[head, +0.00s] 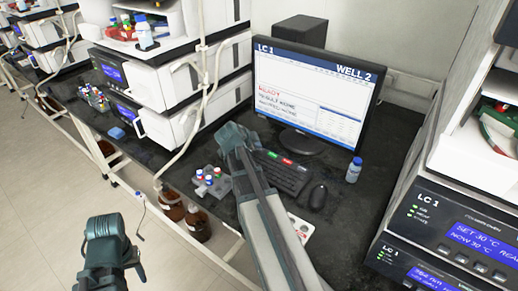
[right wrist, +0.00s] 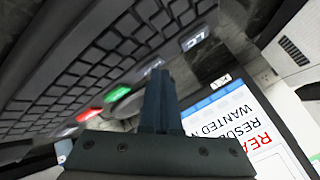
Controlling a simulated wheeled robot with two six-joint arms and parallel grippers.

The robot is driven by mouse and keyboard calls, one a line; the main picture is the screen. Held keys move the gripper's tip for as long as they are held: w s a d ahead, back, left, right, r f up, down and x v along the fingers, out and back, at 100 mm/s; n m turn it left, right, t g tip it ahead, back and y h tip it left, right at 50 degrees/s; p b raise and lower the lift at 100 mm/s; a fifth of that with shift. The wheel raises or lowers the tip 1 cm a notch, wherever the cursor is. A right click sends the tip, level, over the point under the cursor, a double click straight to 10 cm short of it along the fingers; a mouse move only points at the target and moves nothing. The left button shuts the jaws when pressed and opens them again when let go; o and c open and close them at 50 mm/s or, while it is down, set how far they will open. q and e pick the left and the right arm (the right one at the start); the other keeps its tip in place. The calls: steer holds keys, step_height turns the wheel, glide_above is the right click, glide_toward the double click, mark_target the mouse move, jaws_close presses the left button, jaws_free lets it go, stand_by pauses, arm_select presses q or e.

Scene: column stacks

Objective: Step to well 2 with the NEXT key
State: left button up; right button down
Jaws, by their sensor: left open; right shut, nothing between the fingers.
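The monitor (head: 315,95) reads LC 1 and WELL 2 along its top, with a red READY line and smaller lines below. The keyboard (head: 280,178) lies in front of it, with a green key (head: 269,155) and a red key (head: 287,161) along its far edge. In the right wrist view the green key (right wrist: 118,93) and red key (right wrist: 89,115) also show; I cannot read a NEXT legend. My right gripper (right wrist: 158,95) is shut and empty, close to the keyboard's coloured-key edge; contact cannot be told. My left gripper (head: 137,266) is open and empty, off the bench.
A mouse (head: 318,196) and a small blue-white bottle (head: 354,170) stand right of the keyboard. A vial rack (head: 212,182) sits left of it. Instrument stacks (head: 175,80) flank the bench on both sides. Brown bottles (head: 196,222) stand below the bench.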

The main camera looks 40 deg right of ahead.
steer(key=shift+r+p, duration=0.8)
steer(key=shift+r, duration=0.05)
step_height(320, 180, up, 5)
steer(key=p, duration=0.5)
steer(key=shift+a, duration=0.1)
stand_by(1.7)
